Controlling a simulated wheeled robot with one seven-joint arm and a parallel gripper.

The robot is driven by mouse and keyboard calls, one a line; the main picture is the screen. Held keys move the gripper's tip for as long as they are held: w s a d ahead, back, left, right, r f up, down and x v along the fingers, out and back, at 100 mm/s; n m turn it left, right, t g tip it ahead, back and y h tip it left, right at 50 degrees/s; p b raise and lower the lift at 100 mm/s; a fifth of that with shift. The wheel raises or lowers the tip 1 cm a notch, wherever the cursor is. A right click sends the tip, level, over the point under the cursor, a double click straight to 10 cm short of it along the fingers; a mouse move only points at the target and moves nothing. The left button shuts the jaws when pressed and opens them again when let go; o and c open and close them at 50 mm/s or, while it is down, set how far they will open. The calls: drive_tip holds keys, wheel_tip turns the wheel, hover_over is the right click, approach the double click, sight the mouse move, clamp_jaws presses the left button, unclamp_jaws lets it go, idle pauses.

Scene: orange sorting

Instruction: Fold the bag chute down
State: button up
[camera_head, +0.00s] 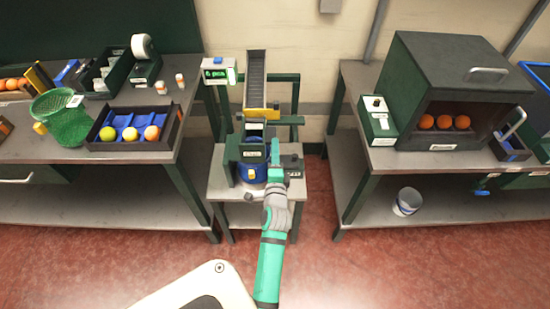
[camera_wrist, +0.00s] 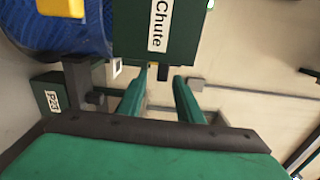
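The dark green chute part (camera_wrist: 180,45) fills the top of the wrist view and carries a white "Chute" label. A small dark tab sticks out below it. My gripper (camera_wrist: 162,74) has its two teal fingers apart, with the tips close to this tab, one on each side. I cannot tell whether they touch it. In the head view my gripper (camera_head: 275,160) is at the small middle stand, in front of the green labelled block (camera_head: 251,153). Behind it a dark ribbed ramp (camera_head: 256,78) slopes down to a yellow lip (camera_head: 261,114).
A blue container (camera_head: 250,173) sits under the block; it also shows in the wrist view (camera_wrist: 85,43). A small box marked "P23" (camera_wrist: 50,97) is close on the left. Benches stand left (camera_head: 60,152) and right (camera_head: 390,160). A white bucket (camera_head: 407,202) is on the right lower shelf.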

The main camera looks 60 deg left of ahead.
drive_tip(key=shift+v, duration=1.9)
drive_tip(key=shift+w, duration=0.15)
